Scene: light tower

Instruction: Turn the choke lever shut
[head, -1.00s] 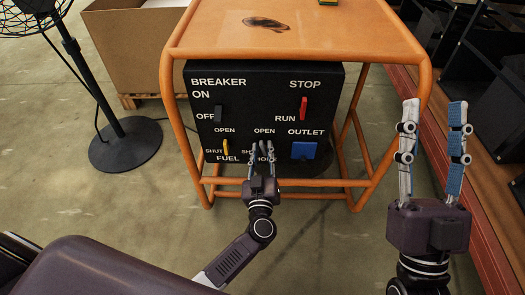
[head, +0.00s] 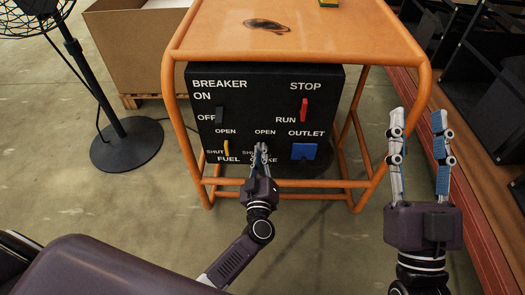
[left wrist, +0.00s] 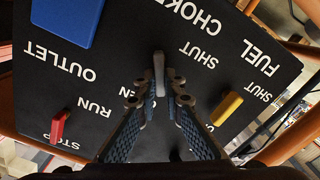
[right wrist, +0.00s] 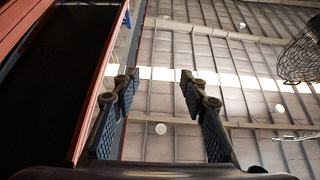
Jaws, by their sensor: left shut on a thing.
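The black control panel (head: 265,90) carries the grey choke lever, which shows in the left wrist view (left wrist: 159,72) and is mostly hidden by my fingers in the head view. My left gripper (head: 260,149) is at the panel's lower middle, between the OPEN and CHOKE labels. Its fingertips (left wrist: 159,97) are shut on the choke lever, one on each side. The SHUT label lies beside the lever; the exact lever angle is hard to tell. My right gripper (head: 418,115) is open and empty, right of the panel; its fingers (right wrist: 158,88) point at open space.
Near the choke are the yellow fuel lever (head: 227,147), black breaker lever (head: 219,115), red stop/run lever (head: 304,109) and blue outlet cover (head: 304,151). An orange tube frame (head: 172,110) surrounds the panel. A fan stand (head: 125,145) and cardboard box (head: 140,50) stand left.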

